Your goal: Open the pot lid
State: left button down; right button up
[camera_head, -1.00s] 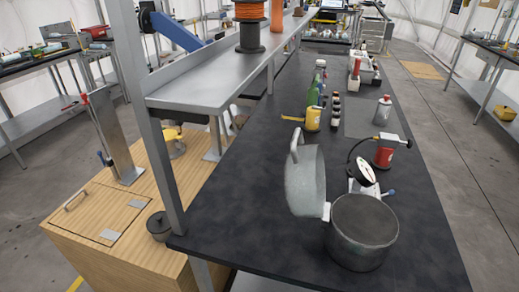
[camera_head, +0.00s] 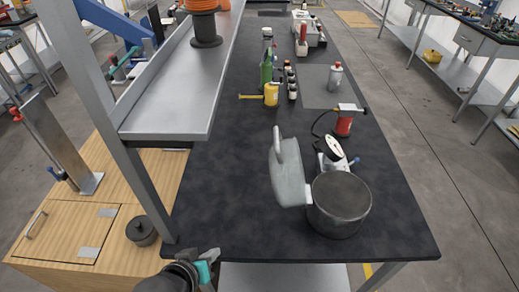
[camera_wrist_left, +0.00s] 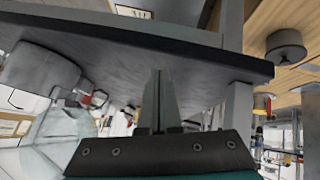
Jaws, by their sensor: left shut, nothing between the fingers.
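The grey metal pot (camera_head: 338,212) stands on the dark tabletop near its front right. Its lid (camera_head: 288,178) stands upright on the pot's left side, tilted off the opening, with its handle facing left and up. The pot's dark interior shows. My left gripper (camera_head: 207,262) is at the bottom edge of the head view, just in front of the table's front edge, left of and apart from the pot. In the left wrist view its fingers (camera_wrist_left: 158,98) are together and empty. The pot's grey side (camera_wrist_left: 40,75) shows there at the left. My right gripper is not in view.
A gauge (camera_head: 333,148), a red canister (camera_head: 344,124), a yellow can (camera_head: 271,94) and a green bottle (camera_head: 266,72) stand behind the pot. A metal shelf (camera_head: 180,90) on a post rises at the left. The tabletop left of the lid is clear.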

aim_at(287, 168)
pick_arm(q)
jog(key=w+r+n+t, duration=0.1)
jog(key=w+d+r+h, duration=0.1)
jog(key=w+d+r+n+t+h, duration=0.1)
jog(key=w, duration=0.1)
jog(key=shift+w+d+n+t, duration=0.1)
jog(key=shift+d+n+t, duration=0.1)
jog(key=shift+n+t, duration=0.1)
notch_tip(287, 168, up, 14)
jog(key=w+a+f+n+t+h+p, duration=0.1)
jog(key=n+t+h, duration=0.5)
jog(key=n+h, duration=0.35)
jog(key=s+d+r+p+x, duration=0.1)
jog(key=s+d+p+x, duration=0.1)
jog(key=x, duration=1)
jog(key=shift+w+d+r+p, duration=0.15)
jog(key=shift+w+r+p, duration=0.1)
jog(key=shift+p, duration=0.3)
jog(key=shift+r, duration=0.1)
